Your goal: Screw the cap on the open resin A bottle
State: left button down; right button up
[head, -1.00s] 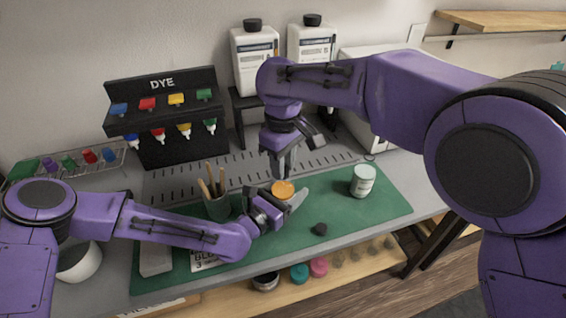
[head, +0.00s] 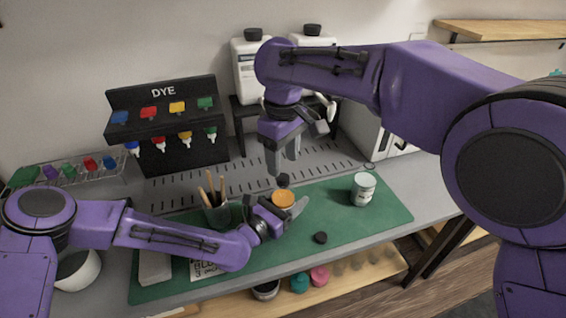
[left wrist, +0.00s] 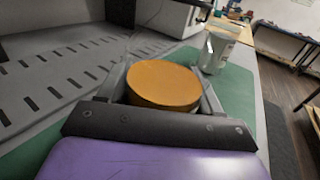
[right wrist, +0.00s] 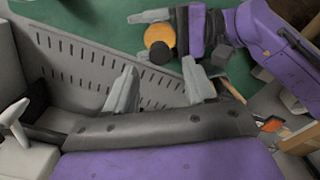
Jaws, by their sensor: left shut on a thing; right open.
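My left gripper (head: 285,208) is shut on a round orange-topped thing (head: 283,198) above the green mat. Its orange disc (left wrist: 163,84) sits between the fingers in the left wrist view; what is below is hidden. A small black round piece (head: 283,180) shows just behind it, and overlaps its edge in the right wrist view (right wrist: 160,52); I cannot tell whether they touch. A black cap-like piece (head: 320,238) lies on the mat. My right gripper (head: 283,160) is open and empty, above and behind the orange disc.
A pale labelled container (head: 363,190) stands on the right of the green mat (head: 335,205). A cup with sticks (head: 216,212) is left of my left gripper. The black dye rack (head: 165,120) stands at the back left. The mat's right end is mostly clear.

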aim_at(283, 177)
jog(key=shift+c, duration=0.4)
jog(key=shift+a+r, duration=0.2)
jog(key=shift+r, duration=0.05)
jog(key=n, duration=0.1)
jog(key=r+n, duration=0.1)
jog(key=n, duration=0.2)
jog(key=shift+a+r+n+y, duration=0.1)
jog(key=shift+r+n+y, duration=0.2)
jog(key=shift+r+n, duration=0.1)
jog(key=n, duration=0.2)
jog(key=shift+r+n, duration=0.4)
jog(key=n, duration=0.3)
jog(key=shift+d+r+n, duration=0.15)
jog(key=shift+d+n, duration=0.15)
jog(key=shift+d, duration=0.05)
notch_tip(283, 177, down, 8)
jog(key=shift+f, duration=0.1)
